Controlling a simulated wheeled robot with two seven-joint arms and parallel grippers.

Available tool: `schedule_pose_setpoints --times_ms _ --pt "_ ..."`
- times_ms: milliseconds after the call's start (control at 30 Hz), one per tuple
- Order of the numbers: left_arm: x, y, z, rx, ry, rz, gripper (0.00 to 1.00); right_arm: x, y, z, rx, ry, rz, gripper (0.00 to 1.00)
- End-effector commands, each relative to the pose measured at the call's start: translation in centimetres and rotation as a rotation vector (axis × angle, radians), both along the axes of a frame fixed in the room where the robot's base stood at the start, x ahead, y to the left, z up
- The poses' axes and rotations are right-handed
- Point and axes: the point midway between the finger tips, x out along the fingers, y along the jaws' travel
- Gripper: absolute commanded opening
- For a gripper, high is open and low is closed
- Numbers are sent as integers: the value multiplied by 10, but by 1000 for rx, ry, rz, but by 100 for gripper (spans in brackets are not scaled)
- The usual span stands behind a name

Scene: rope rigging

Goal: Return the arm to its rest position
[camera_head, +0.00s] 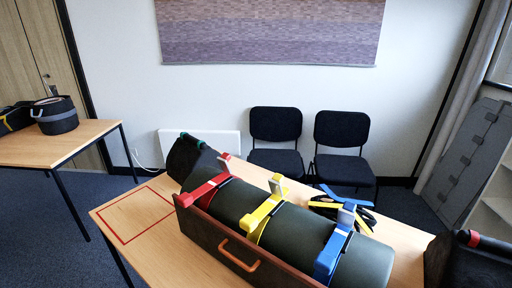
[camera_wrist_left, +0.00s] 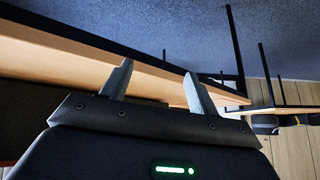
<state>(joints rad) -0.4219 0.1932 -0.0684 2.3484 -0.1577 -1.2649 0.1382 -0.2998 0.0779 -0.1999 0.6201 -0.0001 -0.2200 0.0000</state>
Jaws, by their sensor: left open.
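My left gripper (camera_wrist_left: 157,85) shows in the left wrist view with its two grey fingers spread apart and nothing between them. It is close to the edge of a wooden table (camera_wrist_left: 70,52), with blue carpet beyond. The left gripper does not show in the head view. My right gripper is in neither view. In the head view, a long dark green roll (camera_head: 290,222) lies in a brown wooden holder (camera_head: 200,232) on the table. Red (camera_head: 206,190), yellow (camera_head: 262,213) and blue (camera_head: 333,250) straps cross over it.
A red outlined square (camera_head: 135,213) marks the clear left part of the table (camera_head: 160,262). A side table (camera_head: 60,145) holds a dark basket (camera_head: 55,115). Two chairs (camera_head: 275,135) stand by the wall.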

Motion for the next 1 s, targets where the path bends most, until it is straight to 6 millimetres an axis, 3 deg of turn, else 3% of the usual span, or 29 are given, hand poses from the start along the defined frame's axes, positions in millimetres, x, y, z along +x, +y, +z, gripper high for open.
schedule_pose_setpoints --times_ms 33,200,333,367,767,867,1000 --pt "-19 -3 -4 -3 55 10 60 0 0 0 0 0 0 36" --pt "-72 -11 -11 -11 220 31 60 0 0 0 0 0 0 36" --pt "-110 -18 -11 -28 337 40 60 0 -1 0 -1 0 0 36" --pt "-111 -18 -17 -28 349 40 60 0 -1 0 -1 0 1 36" --pt "-93 -21 -133 -20 390 34 60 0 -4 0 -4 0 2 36" --pt "-96 -21 -175 -18 408 32 60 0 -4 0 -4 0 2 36" --pt "-112 -19 -247 -13 439 27 60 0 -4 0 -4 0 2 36"
